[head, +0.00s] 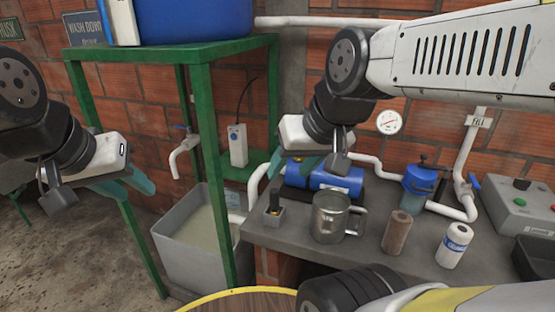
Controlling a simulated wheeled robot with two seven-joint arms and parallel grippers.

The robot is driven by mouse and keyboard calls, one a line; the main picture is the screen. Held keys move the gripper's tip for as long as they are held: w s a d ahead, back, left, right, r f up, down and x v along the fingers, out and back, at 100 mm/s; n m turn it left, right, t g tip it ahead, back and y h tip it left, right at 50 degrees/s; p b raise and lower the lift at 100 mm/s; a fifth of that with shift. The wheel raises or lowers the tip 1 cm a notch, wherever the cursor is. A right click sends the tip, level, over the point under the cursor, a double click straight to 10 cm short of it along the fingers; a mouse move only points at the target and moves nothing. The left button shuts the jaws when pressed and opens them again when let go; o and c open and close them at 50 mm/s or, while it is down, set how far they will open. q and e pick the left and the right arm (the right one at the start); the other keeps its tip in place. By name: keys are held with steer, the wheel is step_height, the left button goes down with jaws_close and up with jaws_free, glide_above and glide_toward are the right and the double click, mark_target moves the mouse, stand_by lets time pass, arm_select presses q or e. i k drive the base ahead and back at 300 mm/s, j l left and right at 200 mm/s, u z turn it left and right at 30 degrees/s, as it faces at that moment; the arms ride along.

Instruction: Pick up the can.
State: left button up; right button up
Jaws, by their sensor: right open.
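A white can with a blue label (454,246) stands upright on the grey worktop (290,237), toward the right. A plain brown cylinder (397,232) stands to its left. My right gripper (308,164) is open and empty, above the back of the worktop and left of the can, well apart from it. It partly covers a blue cylindrical unit behind the mug. My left gripper (135,183) is at the left, in front of the green stand, far from the can. Its teal fingers show, but their gap is unclear.
A metal mug (329,217) and a small switch box (274,212) stand left of the cylinder. A blue-topped filter (418,187), white pipes, a control box (516,207) and a black tray (537,262) are nearby. A green stand (200,100) and a grey basin (178,272) are at left.

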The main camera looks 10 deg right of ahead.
mark_target(331, 208)
steer(key=j+z, duration=0.25)
steer(key=z, duration=0.15)
steer(key=j+z, duration=0.2)
steer(key=z, duration=0.2)
steer(key=k+j+z, duration=0.1)
steer(key=z, duration=0.3)
steer(key=j, duration=0.1)
